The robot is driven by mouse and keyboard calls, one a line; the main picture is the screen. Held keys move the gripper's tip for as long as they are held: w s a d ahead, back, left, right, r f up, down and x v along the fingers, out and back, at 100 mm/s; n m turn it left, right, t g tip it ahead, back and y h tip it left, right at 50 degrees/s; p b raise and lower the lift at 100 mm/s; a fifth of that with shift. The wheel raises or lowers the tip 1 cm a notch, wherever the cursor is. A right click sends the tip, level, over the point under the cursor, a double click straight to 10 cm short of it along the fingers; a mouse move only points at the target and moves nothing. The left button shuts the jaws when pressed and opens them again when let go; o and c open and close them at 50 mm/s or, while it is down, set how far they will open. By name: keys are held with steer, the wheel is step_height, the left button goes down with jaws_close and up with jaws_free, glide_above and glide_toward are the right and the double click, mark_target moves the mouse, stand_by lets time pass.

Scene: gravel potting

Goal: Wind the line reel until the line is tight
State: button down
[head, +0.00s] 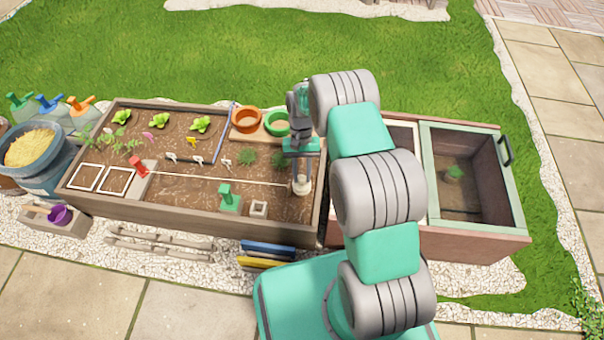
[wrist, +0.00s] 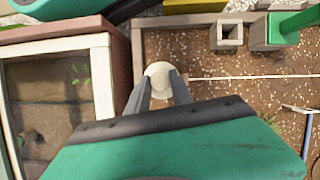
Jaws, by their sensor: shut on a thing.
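The line reel (wrist: 158,69) shows as a pale round top between my fingertips in the wrist view. In the head view the reel (head: 301,185) stands at the right end of the planting bed, under my gripper (head: 301,168). My gripper (wrist: 160,82) is shut on the reel's top, pointing down. The white line (head: 225,181) runs left from the reel across the soil to a red piece (head: 139,166) on a grey block. It looks straight in both views; I cannot tell how tight it is. My arm hides part of the bed's right end.
A green-handled block (head: 229,200) and a small square grey pot (head: 258,208) stand close in front of the line. Orange (head: 246,119) and green (head: 277,123) pots sit behind. A cold frame (head: 475,180) stands right of the bed.

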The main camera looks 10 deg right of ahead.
steer(key=c, duration=1.1)
jaws_free()
steer(key=shift+c, duration=0.2)
steer(key=p+v, duration=0.2)
steer(key=v, duration=0.5)
steer(key=shift+r+p, duration=0.3)
steer(key=shift+r, duration=0.05)
steer(key=shift+w, duration=0.15)
